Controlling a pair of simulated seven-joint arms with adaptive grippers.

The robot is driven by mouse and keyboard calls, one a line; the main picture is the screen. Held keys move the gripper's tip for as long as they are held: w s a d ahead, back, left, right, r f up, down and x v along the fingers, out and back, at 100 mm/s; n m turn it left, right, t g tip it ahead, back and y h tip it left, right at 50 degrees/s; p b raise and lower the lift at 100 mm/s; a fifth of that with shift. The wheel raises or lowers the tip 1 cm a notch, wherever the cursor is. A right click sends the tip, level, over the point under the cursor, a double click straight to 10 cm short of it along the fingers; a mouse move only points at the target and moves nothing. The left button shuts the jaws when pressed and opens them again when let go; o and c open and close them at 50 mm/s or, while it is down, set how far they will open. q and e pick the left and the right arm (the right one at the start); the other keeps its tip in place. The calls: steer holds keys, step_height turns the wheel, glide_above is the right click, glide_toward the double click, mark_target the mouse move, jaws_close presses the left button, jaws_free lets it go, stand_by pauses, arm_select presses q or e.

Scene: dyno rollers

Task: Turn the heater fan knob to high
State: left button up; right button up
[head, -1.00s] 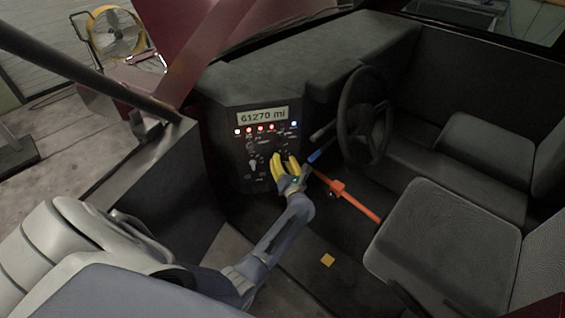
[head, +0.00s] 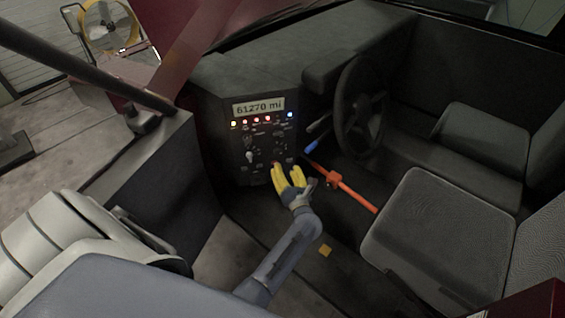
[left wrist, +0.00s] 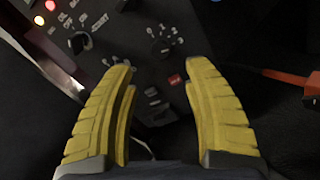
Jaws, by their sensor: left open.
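The dark dashboard panel (head: 240,172) stands in the middle of the head view, with several small knobs under a lit display. In the left wrist view, one dark knob (left wrist: 160,46) sits just beyond the gap between my fingertips. Another knob (left wrist: 80,43) with printed labels around it is to the upper left. My left gripper (head: 287,168), with yellow fingers, is open and empty at the panel's lower right. It also shows in the left wrist view (left wrist: 160,66), fingers wide apart. My right gripper is out of view.
A steering wheel (head: 362,104) and a blue-tipped lever (head: 312,147) are right of the panel. An orange-red lever (head: 340,186) slants beside my gripper. A seat (head: 435,232) fills the lower right. A yellow square (head: 325,250) lies on the floor.

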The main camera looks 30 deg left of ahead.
arm_select(q)
steer(key=shift+v, duration=1.4)
